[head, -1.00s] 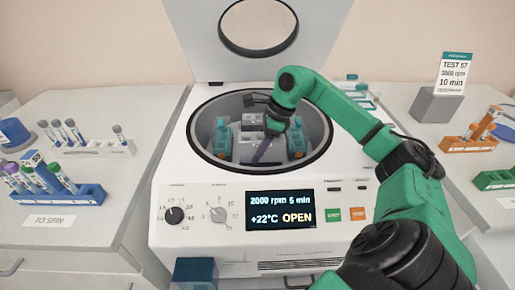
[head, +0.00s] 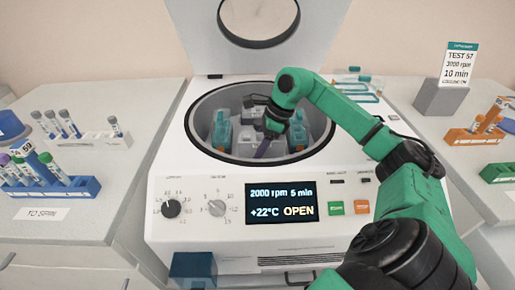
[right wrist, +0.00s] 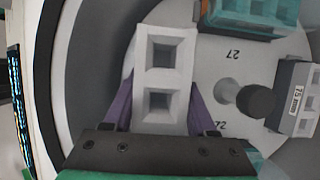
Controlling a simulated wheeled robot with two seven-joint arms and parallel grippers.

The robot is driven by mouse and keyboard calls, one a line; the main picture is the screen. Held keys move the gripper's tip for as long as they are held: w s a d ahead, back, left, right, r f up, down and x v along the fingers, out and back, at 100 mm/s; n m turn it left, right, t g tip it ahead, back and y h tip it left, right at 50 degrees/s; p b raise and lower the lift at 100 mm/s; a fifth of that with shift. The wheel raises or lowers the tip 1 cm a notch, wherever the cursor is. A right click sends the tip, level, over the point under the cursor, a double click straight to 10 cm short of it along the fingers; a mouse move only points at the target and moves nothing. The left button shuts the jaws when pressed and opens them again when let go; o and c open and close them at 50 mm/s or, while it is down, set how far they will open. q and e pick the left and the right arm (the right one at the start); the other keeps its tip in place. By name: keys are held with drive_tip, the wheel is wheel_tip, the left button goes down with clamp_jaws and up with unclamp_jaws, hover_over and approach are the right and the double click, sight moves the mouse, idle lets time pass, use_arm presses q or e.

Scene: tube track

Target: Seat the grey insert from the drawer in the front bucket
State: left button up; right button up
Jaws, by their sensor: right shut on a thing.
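My right gripper (head: 262,147) reaches down into the open centrifuge bowl. In the right wrist view its purple fingers (right wrist: 162,112) are shut on the grey insert (right wrist: 165,76), a pale block with two square holes. The insert is over the front part of the rotor (right wrist: 215,75). The front bucket is hidden under it or by the bowl's front wall, so I cannot tell whether the insert touches it. Teal buckets stand left (head: 221,131) and right (head: 298,133) in the bowl. My left gripper is not in view.
The centrifuge (head: 165,180) has its lid (head: 330,25) raised; its display (head: 281,202) reads OPEN. A dark rotor knob (right wrist: 256,101) and a labelled grey block (right wrist: 297,98) are near the insert. Tube racks stand on the left bench (head: 60,187) and the right bench (head: 470,136).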

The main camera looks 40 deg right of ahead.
drive_tip(key=shift+f, duration=0.15)
drive_tip(key=shift+f+b, duration=0.35)
drive_tip(key=shift+f, duration=0.05)
drive_tip(key=shift+f, duration=0.1)
